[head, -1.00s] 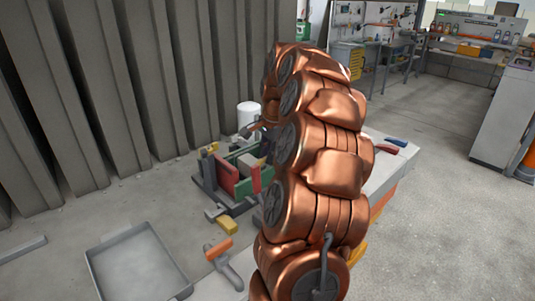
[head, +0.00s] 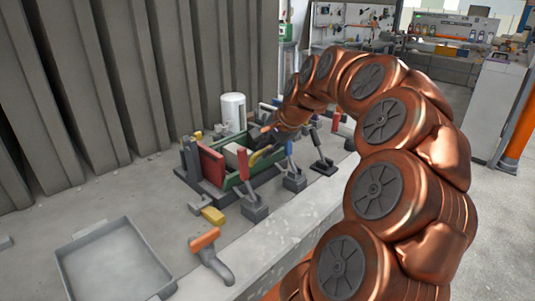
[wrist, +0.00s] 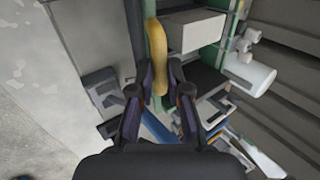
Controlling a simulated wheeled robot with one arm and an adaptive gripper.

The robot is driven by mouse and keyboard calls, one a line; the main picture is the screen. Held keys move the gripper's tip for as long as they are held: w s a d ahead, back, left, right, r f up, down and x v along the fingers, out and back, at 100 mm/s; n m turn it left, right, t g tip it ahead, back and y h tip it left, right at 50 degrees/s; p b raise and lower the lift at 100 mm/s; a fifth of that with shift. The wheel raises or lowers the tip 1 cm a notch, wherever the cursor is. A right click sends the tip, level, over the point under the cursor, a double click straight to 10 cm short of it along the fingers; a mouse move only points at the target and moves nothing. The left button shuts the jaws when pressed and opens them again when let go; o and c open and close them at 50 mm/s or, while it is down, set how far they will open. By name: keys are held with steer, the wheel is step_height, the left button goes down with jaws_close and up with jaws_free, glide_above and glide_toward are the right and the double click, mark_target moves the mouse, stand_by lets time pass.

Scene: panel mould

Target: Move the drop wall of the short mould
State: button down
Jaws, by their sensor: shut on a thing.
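The mould (head: 212,190) stands on the bench, with a dark base, a red wall (head: 211,165), green walls (head: 240,178) and a pale grey block (head: 233,155) inside. My gripper (wrist: 163,80) is shut on the lower end of this handle, with a finger on each side. In the head view my gripper is at the mould's right end, partly hidden by my wrist. I cannot clearly tell which wall is the drop wall.
Lever clamps with red (head: 243,165), blue (head: 289,150) and black (head: 315,139) handles stand along the near side. A white cylinder (head: 233,112) stands behind. A yellow block (head: 213,215), an orange-handled tool (head: 207,245) and a grey tray (head: 115,260) lie nearer.

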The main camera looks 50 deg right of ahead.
steer(key=shift+s+f+t+b, duration=0.35)
steer(key=shift+s+t+b, duration=0.3)
steer(key=shift+b, duration=0.45)
steer(key=shift+s+f+t+b, duration=0.35)
steer(key=shift+s+t+b, duration=0.25)
steer(key=shift+b, duration=0.45)
steer(key=c, duration=1.1)
jaws_free()
steer(key=shift+c, duration=0.2)
steer(key=shift+r, duration=0.1)
steer(key=v, duration=1.2)
